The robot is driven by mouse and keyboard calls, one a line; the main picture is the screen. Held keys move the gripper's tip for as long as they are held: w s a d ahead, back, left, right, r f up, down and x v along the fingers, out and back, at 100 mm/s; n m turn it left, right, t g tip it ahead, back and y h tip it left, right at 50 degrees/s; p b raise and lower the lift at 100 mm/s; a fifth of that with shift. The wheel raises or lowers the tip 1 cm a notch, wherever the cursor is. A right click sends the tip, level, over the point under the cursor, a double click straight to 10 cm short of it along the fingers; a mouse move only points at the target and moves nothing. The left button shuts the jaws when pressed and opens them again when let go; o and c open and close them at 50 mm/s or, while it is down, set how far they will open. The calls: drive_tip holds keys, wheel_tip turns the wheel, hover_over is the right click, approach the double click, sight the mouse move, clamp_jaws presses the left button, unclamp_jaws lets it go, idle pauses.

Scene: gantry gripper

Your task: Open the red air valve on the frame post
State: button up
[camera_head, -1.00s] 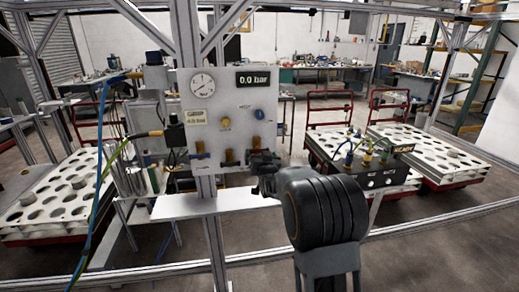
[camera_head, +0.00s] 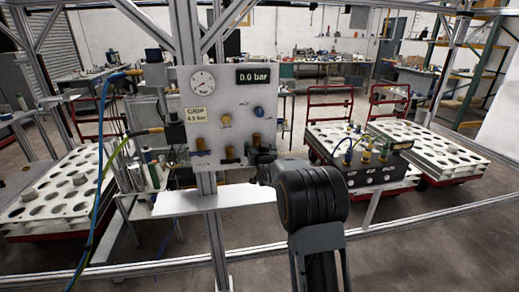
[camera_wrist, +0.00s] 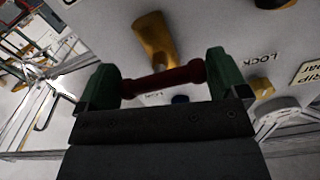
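The red valve handle (camera_wrist: 165,81) shows in the wrist view as a dark red bar with rounded ends, lying across the space between my fingers. My gripper (camera_wrist: 166,80) has its green-tipped fingers far apart, one at each end of the bar. The bar's ends seem to meet the fingers, but I cannot tell if they are clamped. A brass fitting (camera_wrist: 155,40) is just behind the bar. In the head view, my gripper (camera_head: 262,158) is at the lower right of the grey valve panel (camera_head: 215,115) and hides the red handle.
The display (camera_head: 253,76) reads 0.0 bar, beside a round gauge (camera_head: 202,82). Brass valves (camera_head: 230,154) line the panel's lower edge. A white shelf (camera_head: 215,199) is below. Blue hoses (camera_head: 97,170) hang at left. A black connector box (camera_head: 378,174) stands at right.

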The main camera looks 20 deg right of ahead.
drive_tip(key=shift+d, duration=0.15)
drive_tip(key=shift+c, duration=0.5)
drive_tip(key=n+b, duration=0.1)
drive_tip(key=b, duration=0.1)
drive_tip(key=n+b, duration=0.1)
drive_tip(key=b, duration=0.2)
drive_tip(key=shift+f, duration=0.4)
drive_tip(key=n+b, duration=0.4)
drive_tip(key=b, duration=0.1)
drive_tip(key=n+b, duration=0.3)
drive_tip(key=b, duration=0.1)
drive_tip(key=shift+r+n+b, duration=0.1)
drive_tip(key=shift+n+b, duration=0.2)
drive_tip(key=shift+n, duration=0.1)
drive_tip(key=n+b, duration=0.4)
drive_tip(key=shift+r, duration=0.1)
drive_tip(key=shift+r+n+b, duration=0.2)
drive_tip(key=shift+n+b, duration=0.8)
drive_tip(key=shift+n, duration=1)
drive_tip(key=o, duration=0.6)
drive_tip(key=shift+c, duration=0.2)
